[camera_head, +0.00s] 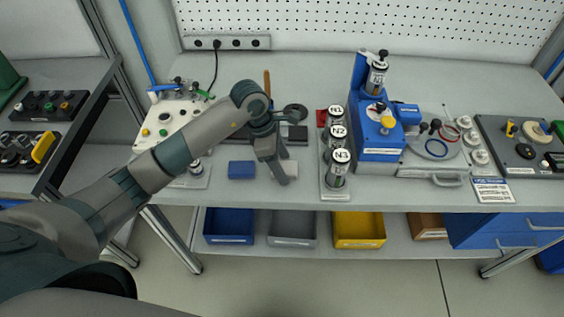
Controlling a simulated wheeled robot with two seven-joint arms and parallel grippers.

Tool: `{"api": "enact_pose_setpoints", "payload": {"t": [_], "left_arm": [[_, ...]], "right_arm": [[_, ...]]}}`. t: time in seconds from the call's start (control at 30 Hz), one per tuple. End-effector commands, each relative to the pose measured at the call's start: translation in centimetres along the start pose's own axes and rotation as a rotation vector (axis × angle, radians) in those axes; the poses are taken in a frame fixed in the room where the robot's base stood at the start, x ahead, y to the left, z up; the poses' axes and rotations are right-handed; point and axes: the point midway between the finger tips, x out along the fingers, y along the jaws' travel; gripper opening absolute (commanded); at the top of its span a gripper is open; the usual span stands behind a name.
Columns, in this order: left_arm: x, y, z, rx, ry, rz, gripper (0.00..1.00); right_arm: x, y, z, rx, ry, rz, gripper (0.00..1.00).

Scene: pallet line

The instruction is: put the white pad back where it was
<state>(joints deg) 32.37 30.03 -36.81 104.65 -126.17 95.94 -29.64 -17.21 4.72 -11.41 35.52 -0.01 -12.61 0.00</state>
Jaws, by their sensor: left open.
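A small white pad (290,168) lies on the grey workbench (222,193) near its front edge. My left gripper (280,172) reaches down from the left directly over the pad and hides part of it. Its jaws are open. I cannot tell from this view whether the fingers touch the pad. A blue pad (241,170) lies to the left of the gripper, apart from the white one. A dark pad (298,134) lies behind, and a red pad (321,117) is partly hidden by a canister. My right gripper is out of view.
A tray (333,194) with canisters marked N1, N2 and N3 stands just right of the gripper. A blue machine (379,153) stands beyond it. A white panel with knobs (170,122) is at the left, partly behind my arm. Bins sit on the lower shelf (397,248).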

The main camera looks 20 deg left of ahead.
Motion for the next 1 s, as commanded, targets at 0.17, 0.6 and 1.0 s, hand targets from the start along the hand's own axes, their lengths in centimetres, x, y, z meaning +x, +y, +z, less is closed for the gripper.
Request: {"api": "enact_pose_setpoints", "payload": {"t": [0.17, 0.6, 1.0], "left_arm": [[-1.2, 0.1, 0.0, 0.001, -0.001, 0.004, 0.61], [-8.6, 0.2, 0.0, 0.001, -0.001, 0.005, 0.61], [-12.1, 0.0, 0.0, 0.000, 0.001, 0.000, 0.61]], "right_arm": [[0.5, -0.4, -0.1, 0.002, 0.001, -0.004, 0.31], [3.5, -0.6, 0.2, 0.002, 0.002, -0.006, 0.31], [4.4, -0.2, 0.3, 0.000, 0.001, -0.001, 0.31]]}}
